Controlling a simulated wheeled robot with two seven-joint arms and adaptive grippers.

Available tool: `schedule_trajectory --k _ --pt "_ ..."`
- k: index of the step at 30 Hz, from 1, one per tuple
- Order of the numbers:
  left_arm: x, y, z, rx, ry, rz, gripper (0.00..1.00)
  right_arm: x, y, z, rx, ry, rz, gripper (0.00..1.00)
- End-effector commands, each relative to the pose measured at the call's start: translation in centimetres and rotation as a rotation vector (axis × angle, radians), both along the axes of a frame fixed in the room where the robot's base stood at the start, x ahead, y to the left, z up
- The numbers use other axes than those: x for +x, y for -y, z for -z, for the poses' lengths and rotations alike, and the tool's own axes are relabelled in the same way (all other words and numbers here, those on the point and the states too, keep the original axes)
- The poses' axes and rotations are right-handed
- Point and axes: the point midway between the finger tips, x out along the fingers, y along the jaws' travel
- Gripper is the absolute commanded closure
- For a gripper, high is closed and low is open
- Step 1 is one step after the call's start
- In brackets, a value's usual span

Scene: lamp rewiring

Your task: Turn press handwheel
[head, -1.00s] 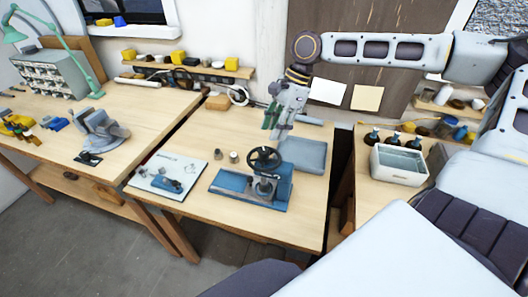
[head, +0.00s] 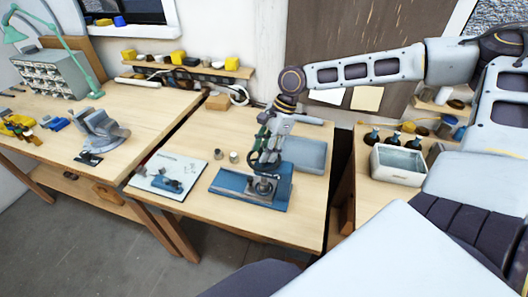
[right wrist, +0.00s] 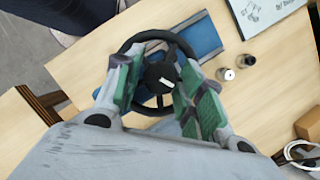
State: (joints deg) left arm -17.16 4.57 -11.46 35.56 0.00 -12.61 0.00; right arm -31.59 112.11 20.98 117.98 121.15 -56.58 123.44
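The press (head: 228,183) has a blue base and stands on the middle wooden table. Its dark handwheel (head: 252,163) is partly hidden by my right gripper (head: 268,152), which points down over it. In the right wrist view the handwheel (right wrist: 160,37) shows as a black spoked ring with a round hub. The green-padded fingers of my right gripper (right wrist: 155,70) are apart, one on each side of the hub, and overlap the rim. I cannot tell whether they touch it. My left gripper is not in view.
A blue-grey tray (head: 310,154) lies right behind the press. A white board (head: 150,178) with small parts lies left of it, and two small cylinders (head: 233,157) stand nearby. A white bin (head: 398,165) stands on the right table. The table's front edge is clear.

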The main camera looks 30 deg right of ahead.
Motion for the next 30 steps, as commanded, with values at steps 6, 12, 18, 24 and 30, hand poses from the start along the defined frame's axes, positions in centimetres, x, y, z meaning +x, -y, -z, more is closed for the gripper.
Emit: schedule_trajectory --k 6,12,18,24,30 --pt "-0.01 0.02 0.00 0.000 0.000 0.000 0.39 0.01 -0.38 0.91 0.000 -0.001 0.000 0.61" --pt "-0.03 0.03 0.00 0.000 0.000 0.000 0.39 0.03 -0.46 1.08 0.000 0.000 -0.001 0.61" --pt "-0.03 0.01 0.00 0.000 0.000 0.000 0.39 0.03 -0.45 1.07 0.000 0.000 0.000 0.62" --pt "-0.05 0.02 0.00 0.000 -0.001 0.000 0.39 0.03 -0.44 1.07 0.000 0.000 0.000 0.88" --pt "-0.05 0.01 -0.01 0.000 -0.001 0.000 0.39 0.04 -0.44 1.06 0.000 0.000 -0.002 0.94"
